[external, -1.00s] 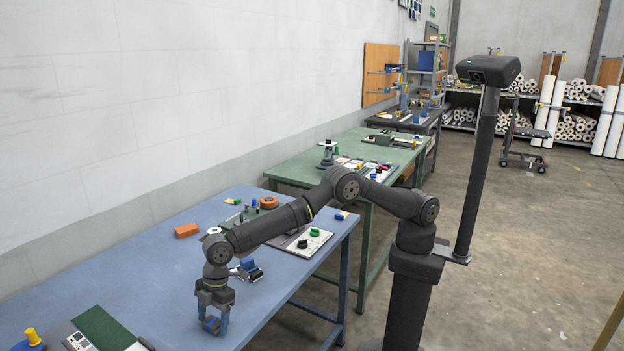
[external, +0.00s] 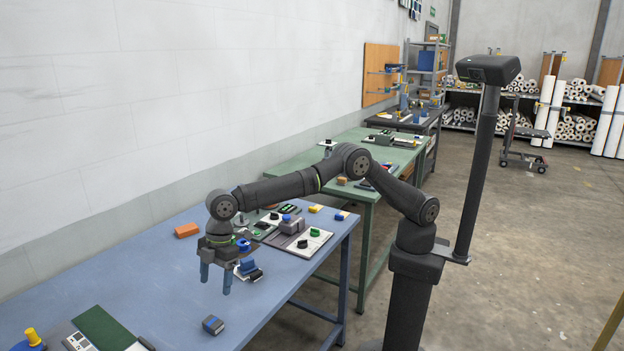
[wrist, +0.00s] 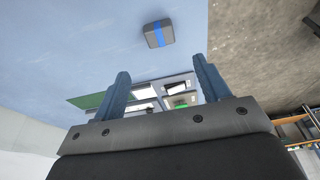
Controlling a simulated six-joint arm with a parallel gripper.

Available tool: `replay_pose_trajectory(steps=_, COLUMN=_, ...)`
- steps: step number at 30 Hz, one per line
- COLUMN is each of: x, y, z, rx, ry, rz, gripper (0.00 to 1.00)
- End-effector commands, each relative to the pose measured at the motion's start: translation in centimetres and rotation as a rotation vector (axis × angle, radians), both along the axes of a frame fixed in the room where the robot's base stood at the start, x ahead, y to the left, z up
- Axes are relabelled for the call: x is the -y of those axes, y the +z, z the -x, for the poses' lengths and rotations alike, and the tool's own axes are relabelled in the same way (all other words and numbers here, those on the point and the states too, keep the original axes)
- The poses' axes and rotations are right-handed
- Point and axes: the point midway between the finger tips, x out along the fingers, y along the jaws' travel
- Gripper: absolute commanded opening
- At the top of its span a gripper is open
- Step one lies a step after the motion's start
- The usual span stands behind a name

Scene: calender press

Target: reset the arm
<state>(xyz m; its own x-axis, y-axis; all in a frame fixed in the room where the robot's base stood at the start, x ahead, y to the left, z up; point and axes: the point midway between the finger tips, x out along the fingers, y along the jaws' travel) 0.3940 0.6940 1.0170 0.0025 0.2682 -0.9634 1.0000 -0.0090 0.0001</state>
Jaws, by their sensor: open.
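My gripper (external: 217,279) is open and empty, held above the blue table (external: 140,285) with its fingers pointing down. In the wrist view its two blue fingers (wrist: 163,85) stand apart with nothing between them. A small grey block with a blue stripe (external: 213,325) lies on the table near its front edge, below and apart from my gripper. The block also shows in the wrist view (wrist: 158,34), beyond the fingertips.
An orange block (external: 187,230) lies toward the wall. A panel with a green knob (external: 314,232) and other small parts sit right of my gripper. A green board (external: 103,330) and a yellow knob (external: 32,336) are at the lower left. A green table (external: 345,150) stands behind.

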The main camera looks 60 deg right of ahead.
Motion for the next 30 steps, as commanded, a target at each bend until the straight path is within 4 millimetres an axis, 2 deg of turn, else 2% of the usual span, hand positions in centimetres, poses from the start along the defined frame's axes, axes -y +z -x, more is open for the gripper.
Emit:
replay_pose_trajectory(steps=5, x=-0.1, y=-0.3, z=0.0, rx=0.000, ry=0.000, rz=0.001, gripper=0.69)
replay_pose_trajectory(steps=8, x=-0.3, y=-1.1, z=0.0, rx=-0.002, ry=0.001, rz=0.002, gripper=0.69)
replay_pose_trajectory(steps=11, x=-0.6, y=-2.4, z=0.0, rx=-0.002, ry=0.001, rz=0.003, gripper=0.69)
replay_pose_trajectory(steps=26, x=-3.2, y=-12.0, z=0.0, rx=-0.001, ry=0.000, rz=0.002, gripper=0.69)
replay_pose_trajectory(steps=30, x=-3.3, y=-9.9, z=-0.1, rx=0.001, ry=0.000, rz=-0.003, gripper=0.69)
